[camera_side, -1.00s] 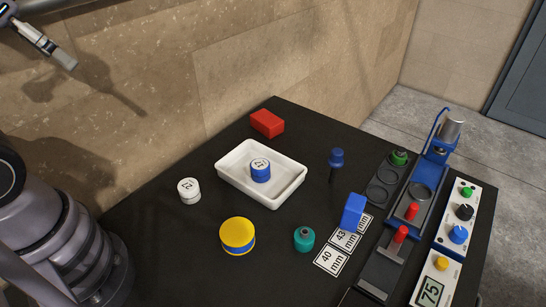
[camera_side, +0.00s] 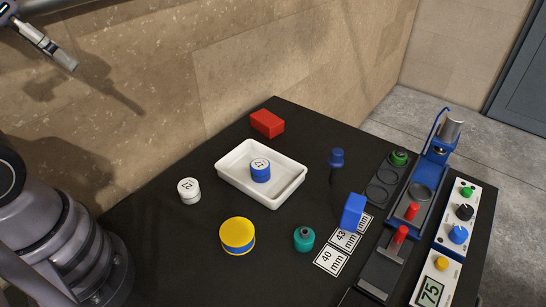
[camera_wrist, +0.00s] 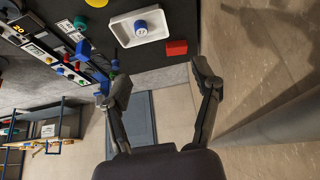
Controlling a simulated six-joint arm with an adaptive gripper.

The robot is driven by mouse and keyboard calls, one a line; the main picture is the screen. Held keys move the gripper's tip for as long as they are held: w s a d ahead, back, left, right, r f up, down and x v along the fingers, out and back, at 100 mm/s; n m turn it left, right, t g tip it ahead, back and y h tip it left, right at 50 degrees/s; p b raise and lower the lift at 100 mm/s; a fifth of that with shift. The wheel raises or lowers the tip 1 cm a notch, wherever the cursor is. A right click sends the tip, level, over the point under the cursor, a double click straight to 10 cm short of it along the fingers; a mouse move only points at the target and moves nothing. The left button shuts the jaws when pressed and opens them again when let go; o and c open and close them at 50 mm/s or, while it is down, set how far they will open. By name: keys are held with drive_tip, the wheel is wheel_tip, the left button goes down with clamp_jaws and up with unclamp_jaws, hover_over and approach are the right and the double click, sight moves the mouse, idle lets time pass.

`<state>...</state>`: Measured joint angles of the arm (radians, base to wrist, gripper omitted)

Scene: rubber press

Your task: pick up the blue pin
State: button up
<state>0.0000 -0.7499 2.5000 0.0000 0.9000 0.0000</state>
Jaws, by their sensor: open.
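The blue pin (camera_side: 336,158) has a round blue head on a dark, thin shaft and stands upright on the black table, right of the white tray, in the side view. In the wrist view a small blue shape (camera_wrist: 115,65) near the left fingertip looks like it, partly hard to make out. My gripper (camera_wrist: 157,84) is open and empty, its two fingers spread wide. In the side view my gripper (camera_side: 66,60) is high at the upper left, in front of the wall and far from the pin.
A white tray (camera_side: 229,181) holds a blue-and-white cylinder. A red block (camera_side: 267,123), white cylinder (camera_side: 189,190), yellow cylinder (camera_side: 237,235), teal weight (camera_side: 304,238) and blue block (camera_side: 353,212) stand around. The blue press (camera_side: 430,170) and control panels are at the right.

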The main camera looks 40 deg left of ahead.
sight(335, 155)
drive_tip(key=w+d+f+t+h, duration=0.1)
drive_tip(key=w+d+f+t, duration=0.1)
drive_tip(key=w+d, duration=0.5)
drive_tip(key=w+d+f+n+t+h, duration=0.15)
drive_tip(key=w+d, duration=0.25)
drive_tip(key=w, duration=0.8)
drive_tip(key=w+d+f+m+t+h, duration=0.1)
drive_tip(key=w+d+f, duration=0.3)
drive_tip(key=w, duration=0.5)
drive_tip(key=w+d+f+n+t+y, duration=0.1)
drive_tip(key=w+d+f+t+y, duration=0.3)
drive_tip(key=d+f, duration=0.7)
drive_tip(key=s+f+m+t, duration=0.2)
drive_tip(key=s+f+t, duration=0.25)
drive_tip(key=f, duration=0.95)
drive_tip(key=shift+n+g+h, duration=0.25)
drive_tip(key=shift+g, duration=0.05)
drive_tip(key=w, duration=1.3)
drive_tip(key=shift+f, duration=0.1)
drive_tip(key=shift+s, duration=0.1)
drive_tip(key=shift+c, duration=0.3)
